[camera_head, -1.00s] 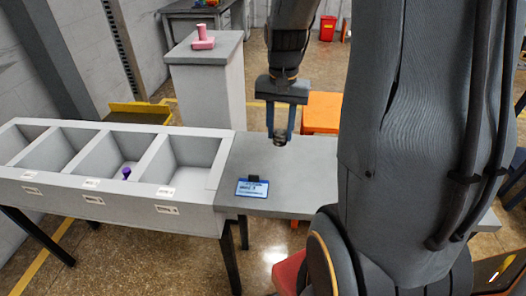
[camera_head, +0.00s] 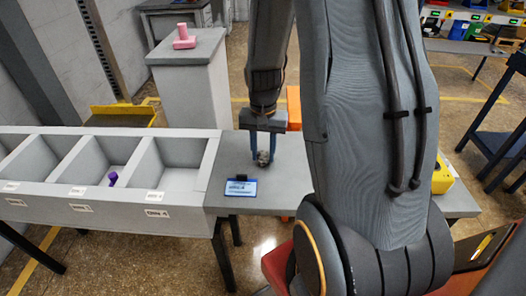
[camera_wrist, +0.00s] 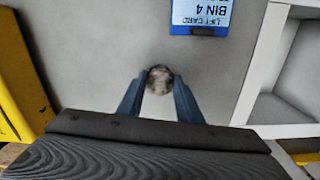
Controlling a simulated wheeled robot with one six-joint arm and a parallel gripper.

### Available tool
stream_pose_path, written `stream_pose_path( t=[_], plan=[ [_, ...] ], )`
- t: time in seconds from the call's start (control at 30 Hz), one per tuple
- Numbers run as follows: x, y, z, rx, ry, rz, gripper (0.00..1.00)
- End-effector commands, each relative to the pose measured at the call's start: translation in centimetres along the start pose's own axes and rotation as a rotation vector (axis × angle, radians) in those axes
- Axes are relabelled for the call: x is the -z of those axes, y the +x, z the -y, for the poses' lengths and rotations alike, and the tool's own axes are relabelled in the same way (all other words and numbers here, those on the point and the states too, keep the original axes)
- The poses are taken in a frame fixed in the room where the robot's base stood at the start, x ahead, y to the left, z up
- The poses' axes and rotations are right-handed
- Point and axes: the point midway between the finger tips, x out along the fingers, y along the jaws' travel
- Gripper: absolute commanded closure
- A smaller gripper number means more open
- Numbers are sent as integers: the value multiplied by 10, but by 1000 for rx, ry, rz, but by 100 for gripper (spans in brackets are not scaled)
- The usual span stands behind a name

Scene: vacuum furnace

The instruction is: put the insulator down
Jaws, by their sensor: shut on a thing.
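My gripper (camera_head: 263,160) points down over the grey table top (camera_head: 216,172), with its two blue fingers closed on a small mottled grey-brown insulator (camera_head: 263,158). In the wrist view the insulator (camera_wrist: 160,78) sits between the fingertips (camera_wrist: 160,88), seen as a roundish end. Its lower part is hard to make out, and I cannot tell whether it touches the table. A blue and white card (camera_head: 241,187) marked BIN 4 lies on the table, apart from the gripper; it also shows at the top of the wrist view (camera_wrist: 202,14).
A row of grey bins (camera_head: 137,165) adjoins the table on the left; one holds a purple piece (camera_head: 113,178). A pink object (camera_head: 184,38) stands on a grey pedestal (camera_head: 190,90) behind. A yellow item (camera_head: 442,178) is at the right.

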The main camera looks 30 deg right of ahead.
Motion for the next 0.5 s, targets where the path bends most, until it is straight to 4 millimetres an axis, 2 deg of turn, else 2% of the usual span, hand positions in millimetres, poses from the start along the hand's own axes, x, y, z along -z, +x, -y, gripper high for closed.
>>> stream_pose_path(
  t=[0.33, 0.37, 0.47, 0.5],
  plan=[
    [0, 3, 0, 0, 1, -1, 92],
    [0, 3, 0, 0, 1, -1, 66],
    [0, 3, 0, 0, 1, -1, 49],
    [0, 3, 0, 0, 1, -1, 49]
  ],
)
